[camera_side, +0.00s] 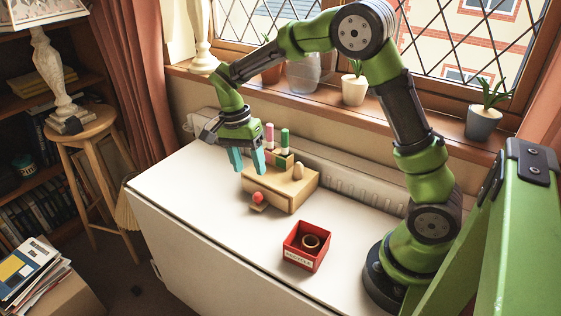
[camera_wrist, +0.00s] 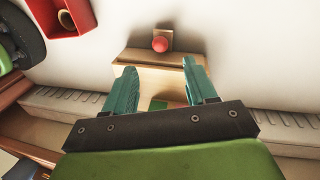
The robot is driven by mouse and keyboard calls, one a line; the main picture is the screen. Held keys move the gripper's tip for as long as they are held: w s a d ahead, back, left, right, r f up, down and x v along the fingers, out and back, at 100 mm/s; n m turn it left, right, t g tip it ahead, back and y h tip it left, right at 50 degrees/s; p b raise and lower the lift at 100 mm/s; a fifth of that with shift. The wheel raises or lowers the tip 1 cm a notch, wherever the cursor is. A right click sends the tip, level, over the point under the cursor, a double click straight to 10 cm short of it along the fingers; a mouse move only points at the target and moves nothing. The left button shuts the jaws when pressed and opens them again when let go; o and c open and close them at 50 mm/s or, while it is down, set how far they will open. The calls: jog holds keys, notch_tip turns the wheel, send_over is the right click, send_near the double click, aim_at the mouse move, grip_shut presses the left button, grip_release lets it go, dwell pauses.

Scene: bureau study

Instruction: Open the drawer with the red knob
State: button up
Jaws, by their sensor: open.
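A small light-wood drawer box (camera_side: 288,186) stands on the white table, its front facing the table's front edge. The red knob (camera_side: 258,197) sits on a small wooden piece low at the front of the box; in the wrist view the red knob (camera_wrist: 160,44) is beyond the fingertips. My gripper (camera_side: 247,168) has teal fingers, is open and empty, and hangs above the left end of the box. In the wrist view my gripper (camera_wrist: 158,80) has its fingers spread over the wooden box (camera_wrist: 160,62), apart from the knob. I cannot tell whether the drawer is open.
Pink and green pegs (camera_side: 285,138) and an egg-shaped wooden item (camera_side: 298,171) stand on or behind the box. A red tray (camera_side: 323,252) holding a ring stands to the right. A radiator (camera_side: 340,181) runs behind. The table's front left (camera_side: 190,195) is clear.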

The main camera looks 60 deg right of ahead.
aim_at(256, 193)
jog(key=f, duration=0.3)
jog(key=s+f, duration=0.1)
jog(key=f, duration=0.4)
jog(key=shift+s+d+f, duration=0.1)
jog(key=shift+s+f, duration=0.25)
grip_shut()
